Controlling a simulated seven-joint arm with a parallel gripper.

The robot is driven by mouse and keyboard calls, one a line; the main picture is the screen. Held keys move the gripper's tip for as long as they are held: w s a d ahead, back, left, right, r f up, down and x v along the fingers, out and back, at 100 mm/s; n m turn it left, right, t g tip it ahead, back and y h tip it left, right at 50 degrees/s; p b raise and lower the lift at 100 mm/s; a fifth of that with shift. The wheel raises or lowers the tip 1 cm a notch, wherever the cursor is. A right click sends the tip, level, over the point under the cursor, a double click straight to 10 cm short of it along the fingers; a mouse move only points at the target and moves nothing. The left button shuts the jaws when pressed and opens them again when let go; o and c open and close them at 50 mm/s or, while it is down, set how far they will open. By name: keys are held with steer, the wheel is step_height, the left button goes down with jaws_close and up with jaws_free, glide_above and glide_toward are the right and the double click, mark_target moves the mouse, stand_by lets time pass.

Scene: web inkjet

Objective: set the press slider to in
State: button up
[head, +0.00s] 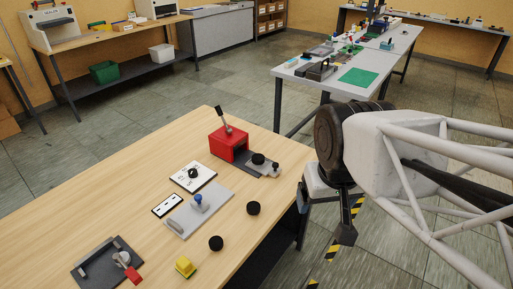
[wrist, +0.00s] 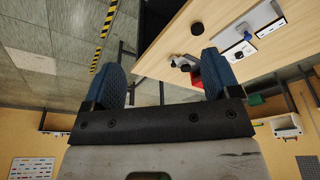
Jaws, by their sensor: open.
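A red press (head: 229,145) with an upright black-tipped lever stands on the wooden table. A dark grey slide (head: 250,169) reaches out of its right side, with a black round knob (head: 258,158) on top and a small grey block at its outer end. I take this slide to be the press slider; how far in it sits is hard to tell. My gripper (head: 345,232) hangs right of the table edge, apart from the press. In the wrist view my gripper (wrist: 158,75) is open and empty, and the red press (wrist: 196,78) is partly hidden behind its right finger.
A grey plate with a blue-topped knob (head: 198,202), a white dial card (head: 193,177), black pucks (head: 216,243), a yellow block (head: 185,266) and a dark fixture with a red handle (head: 125,260) lie on the table. The table's left part is clear.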

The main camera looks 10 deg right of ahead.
steer(key=shift+c, duration=0.5)
steer(key=shift+w, duration=0.1)
steer(key=c, duration=0.4)
steer(key=n+g, duration=0.3)
steer(key=n, duration=0.3)
glide_above(276, 164)
step_height(276, 164, down, 20)
steer(key=shift+f, duration=0.25)
steer(key=shift+c, duration=0.2)
steer(key=shift+w+f, duration=0.15)
steer(key=shift+f, duration=0.05)
steer(key=shift+f, duration=0.1)
steer(key=shift+f, duration=3.85)
